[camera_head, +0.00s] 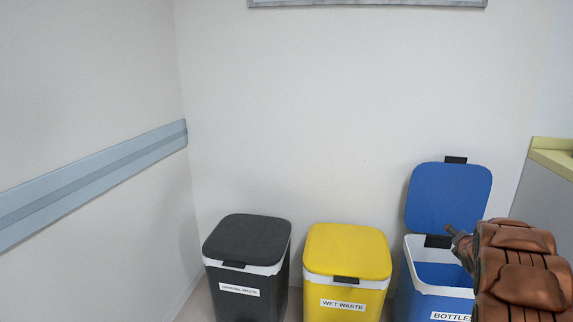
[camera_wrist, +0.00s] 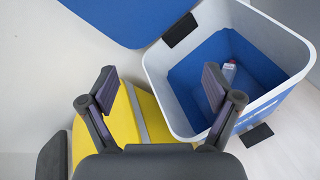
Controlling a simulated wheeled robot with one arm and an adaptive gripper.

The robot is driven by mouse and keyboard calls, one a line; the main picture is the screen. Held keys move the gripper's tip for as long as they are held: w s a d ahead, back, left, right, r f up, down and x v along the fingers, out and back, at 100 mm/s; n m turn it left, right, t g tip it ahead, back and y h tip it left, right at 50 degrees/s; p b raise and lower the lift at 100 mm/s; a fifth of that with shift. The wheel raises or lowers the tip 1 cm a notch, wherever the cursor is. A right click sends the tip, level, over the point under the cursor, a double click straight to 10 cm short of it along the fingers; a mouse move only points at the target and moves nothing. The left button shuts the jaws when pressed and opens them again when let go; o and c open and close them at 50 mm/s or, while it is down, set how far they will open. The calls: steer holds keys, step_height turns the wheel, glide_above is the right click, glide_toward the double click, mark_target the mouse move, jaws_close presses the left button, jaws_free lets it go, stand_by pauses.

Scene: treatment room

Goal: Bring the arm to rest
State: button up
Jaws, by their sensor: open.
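My gripper (camera_wrist: 160,88) is open and empty in the wrist view, with its two fingers spread apart. It is above the bins, with one finger over the yellow bin and the other over the opening of the blue bin. In the head view my brown arm reaches in at the lower right, and part of my gripper (camera_head: 455,238) shows at the opening of the blue bin (camera_head: 420,298). The blue bin, labelled BOTTLES, has its blue lid (camera_head: 448,196) raised. A small pale bottle (camera_wrist: 229,72) with a red part lies inside the blue bin.
A yellow WET WASTE bin (camera_head: 347,252) and a dark grey GENERAL WASTE bin (camera_head: 246,240) stand to the left, both with lids shut. A blue-grey wall rail (camera_head: 95,178) runs along the left wall. A counter edge (camera_head: 553,156) is at the right. The space above the shut bins is clear.

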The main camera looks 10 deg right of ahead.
steer(key=s+a+r+m+g+y+p, duration=0.1)
steer(key=s+a+r+m+g+p, duration=0.3)
steer(key=s+a+r+m+p, duration=0.7)
steer(key=s+a+r+m+g+y+p, duration=0.3)
steer(key=s+a+r, duration=0.55)
steer(key=a, duration=0.65)
steer(key=s+a+r+m+g+y+p, duration=0.1)
steer(key=s+a+r+m+g+p, duration=0.1)
steer(key=s+a, duration=0.5)
steer(key=s+a+r+m+g+p, duration=0.2)
steer(key=s+a+r+m+p, duration=0.2)
steer(key=s, duration=0.9)
steer(key=s+a+r+m+g+y+p, duration=0.1)
steer(key=s+a+r+m+g+p, duration=0.1)
steer(key=s+a+r+p, duration=0.5)
steer(key=s+a+m+p, duration=0.1)
steer(key=s+a, duration=0.2)
steer(key=a, duration=0.1)
steer(key=shift+a+r+g+y, duration=0.3)
steer(key=shift+g, duration=0.1)
steer(key=shift+c, duration=0.3)
